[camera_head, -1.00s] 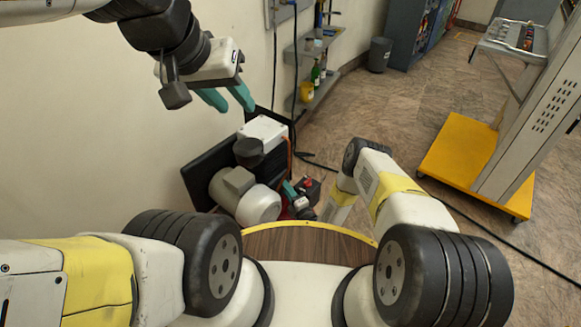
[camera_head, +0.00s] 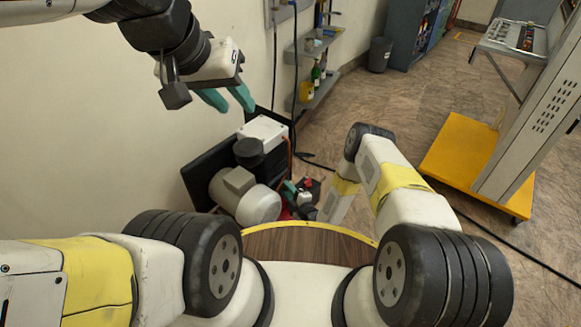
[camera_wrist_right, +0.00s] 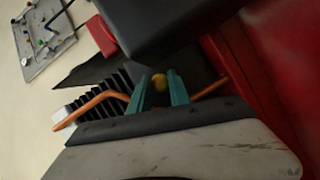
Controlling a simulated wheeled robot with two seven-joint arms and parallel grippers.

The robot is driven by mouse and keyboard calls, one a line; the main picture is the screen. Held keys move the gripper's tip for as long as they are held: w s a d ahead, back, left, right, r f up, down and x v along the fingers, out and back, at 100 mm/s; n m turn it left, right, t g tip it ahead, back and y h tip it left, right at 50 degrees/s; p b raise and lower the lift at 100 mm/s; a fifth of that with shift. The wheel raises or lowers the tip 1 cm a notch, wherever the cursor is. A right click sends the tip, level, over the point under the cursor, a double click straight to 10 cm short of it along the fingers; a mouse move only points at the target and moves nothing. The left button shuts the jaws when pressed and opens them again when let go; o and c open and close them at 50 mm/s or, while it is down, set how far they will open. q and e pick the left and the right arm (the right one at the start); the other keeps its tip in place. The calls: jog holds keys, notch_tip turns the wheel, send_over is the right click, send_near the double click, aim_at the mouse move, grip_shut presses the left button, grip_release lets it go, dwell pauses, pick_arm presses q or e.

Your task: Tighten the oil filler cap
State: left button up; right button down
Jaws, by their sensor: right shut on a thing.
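The teal fingers are closed on the cap's sides. The surface under the cap is dark, and its thread is hidden. In the head view my right gripper (camera_head: 289,189) is small, low beside the grey motor (camera_head: 240,196), and the cap cannot be made out there. My left gripper (camera_head: 229,100) hangs in the air near the wall, its teal fingers apart with nothing between them.
A white box (camera_head: 264,130) and a black cylinder (camera_head: 248,152) sit on the machine. In the wrist view an orange pipe (camera_wrist_right: 95,103) and black ribs lie close to the fingers.

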jog(key=m+g, duration=0.2)
jog(key=m, duration=0.1)
jog(key=shift+d+m, duration=0.1)
jog(key=shift+m, duration=0.3)
dwell(0.3)
jog(key=c, duration=1.2)
grip_release()
jog(key=v, duration=0.7)
jog(key=shift+s+d+r, duration=0.2)
jog(key=shift+s+d, duration=0.05)
